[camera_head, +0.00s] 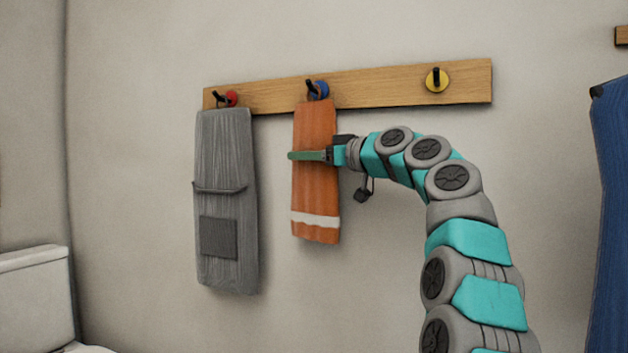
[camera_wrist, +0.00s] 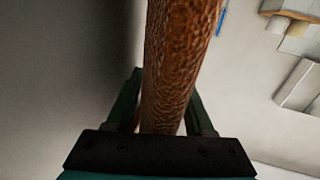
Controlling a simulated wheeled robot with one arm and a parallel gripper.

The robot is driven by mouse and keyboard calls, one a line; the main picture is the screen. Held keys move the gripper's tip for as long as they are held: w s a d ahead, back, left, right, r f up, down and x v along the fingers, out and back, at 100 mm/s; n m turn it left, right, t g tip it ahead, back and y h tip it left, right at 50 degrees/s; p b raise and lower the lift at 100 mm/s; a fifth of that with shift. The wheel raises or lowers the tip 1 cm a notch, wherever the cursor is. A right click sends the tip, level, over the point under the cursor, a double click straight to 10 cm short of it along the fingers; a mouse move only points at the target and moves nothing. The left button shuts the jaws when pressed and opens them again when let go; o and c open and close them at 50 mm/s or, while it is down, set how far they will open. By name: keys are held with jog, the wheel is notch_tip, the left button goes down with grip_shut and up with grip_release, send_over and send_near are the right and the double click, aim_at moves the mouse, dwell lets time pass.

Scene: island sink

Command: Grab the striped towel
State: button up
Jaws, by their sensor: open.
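The striped towel (camera_head: 316,190), orange with a white band near its bottom, hangs from the blue hook in the head view. My gripper (camera_head: 298,156) reaches in from the right at its upper half. One green finger crosses in front of the towel; the other finger is hidden there. In the wrist view the towel (camera_wrist: 178,60) runs edge-on between the two fingers of my gripper (camera_wrist: 163,92), which is open, one finger on each side. I cannot tell whether either finger touches the cloth.
A grey towel (camera_head: 226,160) hangs on the red hook to the left. A blue cloth (camera_head: 612,190) hangs at the far right. A white toilet (camera_head: 36,295) stands lower left.

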jog(key=shift+c, duration=0.4)
grip_shut()
